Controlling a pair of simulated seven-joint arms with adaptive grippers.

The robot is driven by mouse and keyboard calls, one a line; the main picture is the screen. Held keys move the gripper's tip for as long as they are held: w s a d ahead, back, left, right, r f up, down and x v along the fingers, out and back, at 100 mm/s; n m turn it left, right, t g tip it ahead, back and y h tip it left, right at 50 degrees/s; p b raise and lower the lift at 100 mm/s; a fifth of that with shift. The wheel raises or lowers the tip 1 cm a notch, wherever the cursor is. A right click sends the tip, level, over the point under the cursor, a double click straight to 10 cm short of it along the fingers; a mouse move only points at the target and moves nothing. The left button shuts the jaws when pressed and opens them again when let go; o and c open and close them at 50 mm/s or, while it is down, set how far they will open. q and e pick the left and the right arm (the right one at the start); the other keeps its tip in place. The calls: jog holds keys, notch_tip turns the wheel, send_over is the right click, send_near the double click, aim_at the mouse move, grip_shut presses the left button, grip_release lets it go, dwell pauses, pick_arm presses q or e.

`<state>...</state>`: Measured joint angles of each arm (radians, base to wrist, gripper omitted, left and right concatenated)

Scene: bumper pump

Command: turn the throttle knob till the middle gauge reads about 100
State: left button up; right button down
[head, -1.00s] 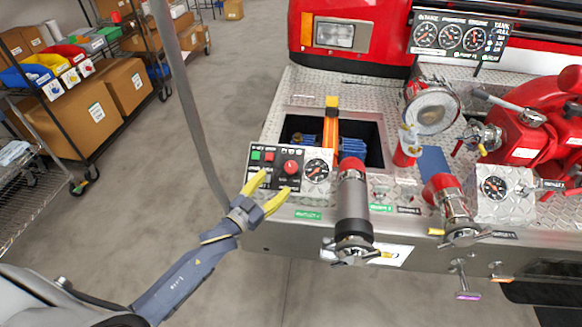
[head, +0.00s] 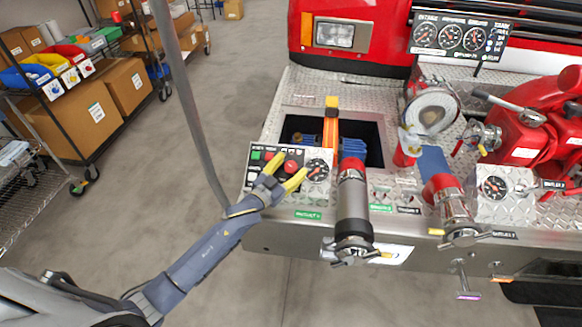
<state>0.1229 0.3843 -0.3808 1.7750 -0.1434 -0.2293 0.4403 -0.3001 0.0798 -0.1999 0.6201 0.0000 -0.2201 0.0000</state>
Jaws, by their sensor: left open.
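The throttle knob, a red knob (head: 291,167), sits on the small control panel (head: 253,181) at the left of the bumper. My left gripper (head: 287,170) is open, with its yellow fingers over the panel. One finger points left of the red knob and the other lies right of it; I cannot tell whether they touch it. The middle gauge (head: 449,37) is on the black gauge panel (head: 487,62) at the upper right; its reading is too small to tell. My right gripper is not in view.
A round gauge (head: 317,169) sits just right of the knob. A grey and red pipe (head: 352,205) stands further right. An open well (head: 372,139) lies behind the panel. A grey hose or pole (head: 190,110) runs down at left.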

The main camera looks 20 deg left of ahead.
pick_arm(q)
jog(key=shift+o, duration=0.2)
jog(key=c, duration=1.2)
jog(key=shift+c, duration=0.2)
jog(key=shift+m+g+h, duration=0.8)
jog(key=shift+m+h, duration=0.3)
jog(key=shift+m, duration=0.2)
jog(key=shift+d, duration=0.1)
jog(key=o, duration=1.2)
